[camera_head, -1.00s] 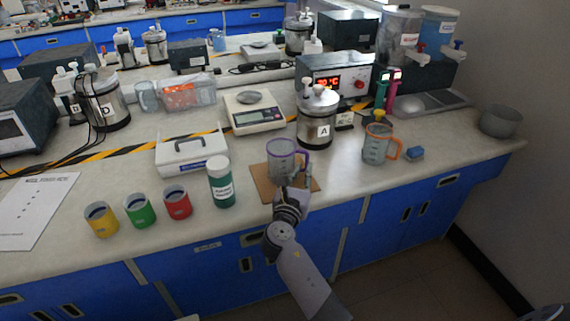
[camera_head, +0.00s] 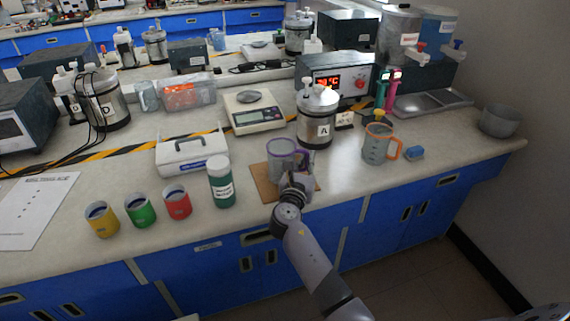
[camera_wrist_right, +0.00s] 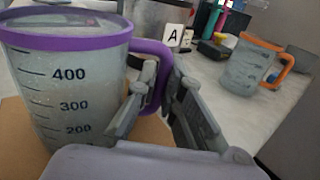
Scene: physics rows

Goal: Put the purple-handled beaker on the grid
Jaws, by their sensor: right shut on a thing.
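The purple-handled beaker (camera_head: 281,154) is clear, with a purple rim, and stands upright at a brown board (camera_head: 262,182) near the bench's front edge. It fills the left of the right wrist view (camera_wrist_right: 70,95), with markings up to 400 visible. My right gripper (camera_head: 294,180) is at its front right. In the right wrist view my right gripper (camera_wrist_right: 160,95) has its fingers on either side of the purple handle, shut on it. A metal tray (camera_head: 432,103) lies below the dispensers at the back right; I cannot make out whether its surface is a grid. My left gripper is not in view.
Pot A (camera_head: 316,125) is just behind. A green bottle (camera_head: 221,186) and red cup (camera_head: 177,202) stand left. Bare bench lies between the two beakers.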

